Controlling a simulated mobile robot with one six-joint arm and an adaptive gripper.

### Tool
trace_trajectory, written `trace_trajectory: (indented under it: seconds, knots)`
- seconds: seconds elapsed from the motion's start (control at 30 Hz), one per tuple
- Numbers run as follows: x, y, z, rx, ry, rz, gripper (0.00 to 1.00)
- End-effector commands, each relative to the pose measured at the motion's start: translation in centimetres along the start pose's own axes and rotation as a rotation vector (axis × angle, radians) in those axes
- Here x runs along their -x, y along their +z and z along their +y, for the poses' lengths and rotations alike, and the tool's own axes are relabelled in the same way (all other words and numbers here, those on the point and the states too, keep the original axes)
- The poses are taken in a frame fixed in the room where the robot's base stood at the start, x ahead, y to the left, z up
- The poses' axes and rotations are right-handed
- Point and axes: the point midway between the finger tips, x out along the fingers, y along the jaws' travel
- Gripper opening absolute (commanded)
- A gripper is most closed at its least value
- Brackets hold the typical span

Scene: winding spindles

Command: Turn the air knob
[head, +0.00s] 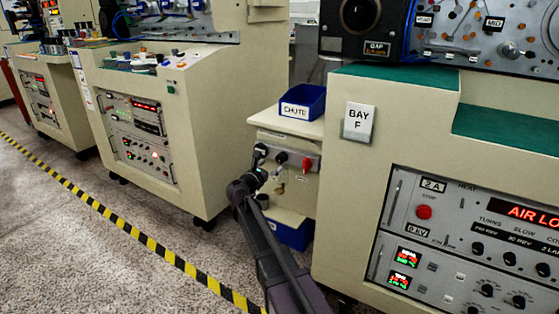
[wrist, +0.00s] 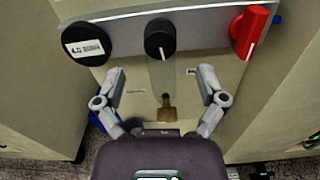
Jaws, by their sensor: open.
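A small cream cabinet (head: 265,185) bears a metal panel with a round black knob (head: 281,157), a red lever-shaped knob (head: 307,164) and a round dark disc (head: 260,151) with a white label. In the wrist view the black knob (wrist: 159,39) has a white pointer line and sits ahead of my fingers, near the middle. The red knob (wrist: 249,30) is at the right and the disc (wrist: 85,43) at the left. No label readable here names the air knob. My gripper (wrist: 161,72) is open and empty, its fingertips apart below the black knob. My gripper (head: 261,173) partly hides the cabinet.
A brass padlock-like piece (wrist: 166,110) hangs below the black knob. A blue bin (head: 302,102) marked CHUTE stands on the cabinet, another blue bin (head: 290,235) below. The BAY F console (head: 345,190) is close at right. A yellow-black floor stripe (head: 140,235) runs at left.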

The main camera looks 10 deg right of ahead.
Motion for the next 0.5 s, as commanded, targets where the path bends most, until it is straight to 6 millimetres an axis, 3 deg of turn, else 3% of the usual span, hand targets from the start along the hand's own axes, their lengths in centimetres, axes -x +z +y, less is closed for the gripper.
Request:
trace_trajectory:
  seconds: [0.2, 0.5]
  knots:
    - [-3.4, 0.0, 0.1, 0.0, -0.002, 0.0, 0.9]
    - [-5.8, 0.0, 0.0, 0.0, 0.0, 0.0, 0.9]
